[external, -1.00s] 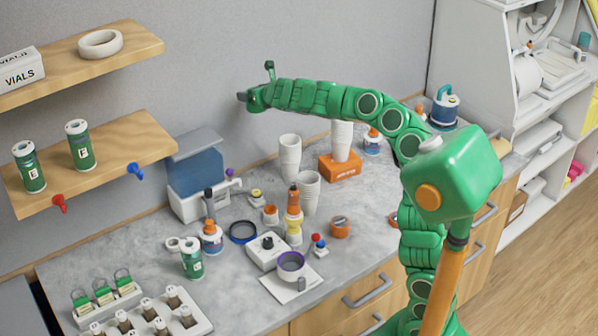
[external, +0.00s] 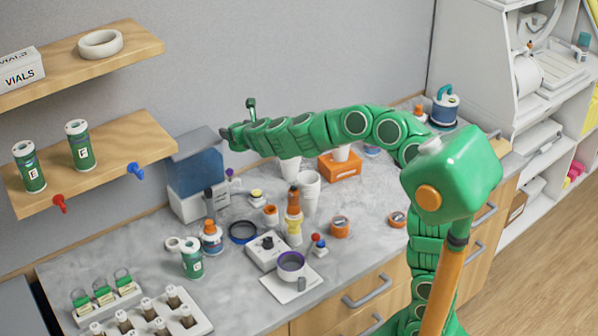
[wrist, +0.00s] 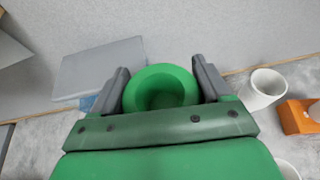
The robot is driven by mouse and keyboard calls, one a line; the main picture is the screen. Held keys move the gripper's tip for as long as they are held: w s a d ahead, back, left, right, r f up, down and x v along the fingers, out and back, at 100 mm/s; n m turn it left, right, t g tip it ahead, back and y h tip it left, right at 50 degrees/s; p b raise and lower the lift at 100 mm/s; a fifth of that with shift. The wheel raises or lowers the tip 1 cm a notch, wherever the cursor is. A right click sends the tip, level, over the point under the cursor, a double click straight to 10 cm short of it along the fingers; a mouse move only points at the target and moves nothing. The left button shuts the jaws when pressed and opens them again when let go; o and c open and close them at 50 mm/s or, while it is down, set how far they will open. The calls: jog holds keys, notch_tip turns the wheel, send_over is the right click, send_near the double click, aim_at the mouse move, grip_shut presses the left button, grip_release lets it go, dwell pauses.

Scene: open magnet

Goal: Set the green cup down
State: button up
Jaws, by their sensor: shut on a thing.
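The green cup (wrist: 160,90) is between the two grey fingers of my gripper (wrist: 159,70) in the wrist view, with its open round rim facing the camera. My gripper is shut on it. In the external view my gripper (external: 228,136) is at the far left end of my arm, above the back of the counter and close to the blue-grey box. The cup cannot be made out clearly there against my green hand. The cup's underside is hidden, so its gap to the counter cannot be judged.
The blue-grey box (external: 193,170) stands beside my gripper. White cup stacks (external: 309,190) and an orange holder (external: 340,166) stand to the right, partly under my arm. Small bottles, a blue ring (external: 243,232) and a white switch box (external: 266,250) crowd the front. A wooden shelf (external: 100,165) is at left.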

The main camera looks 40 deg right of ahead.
jog(key=s+a+f+m+h, duration=0.1)
jog(key=s+a, duration=0.4)
jog(key=s, duration=0.3)
jog(key=s+a+m+h, duration=0.1)
jog(key=s+a, duration=0.3)
jog(key=s, duration=0.3)
jog(key=s+a+r+m+g+h, duration=0.1)
jog(key=s+r, duration=0.2)
jog(key=s, duration=0.6)
jog(key=s+a+r+m+h, duration=0.1)
jog(key=s+r, duration=0.1)
jog(key=s, duration=0.7)
notch_tip(320, 180, down, 18)
jog(key=w+a+f, duration=0.1)
jog(key=w+f, duration=0.1)
jog(key=w, duration=0.1)
jog(key=w+a+f, duration=0.2)
jog(key=w+f, duration=0.1)
jog(key=w, duration=0.1)
jog(key=w+a+f, duration=0.2)
jog(key=w+f, duration=0.1)
jog(key=w, duration=0.1)
jog(key=shift+a, duration=0.15)
jog(key=shift+w+a+f, duration=0.3)
jog(key=shift+w+f, duration=0.25)
jog(key=shift+f, duration=1.8)
jog(key=shift+f, duration=0.1)
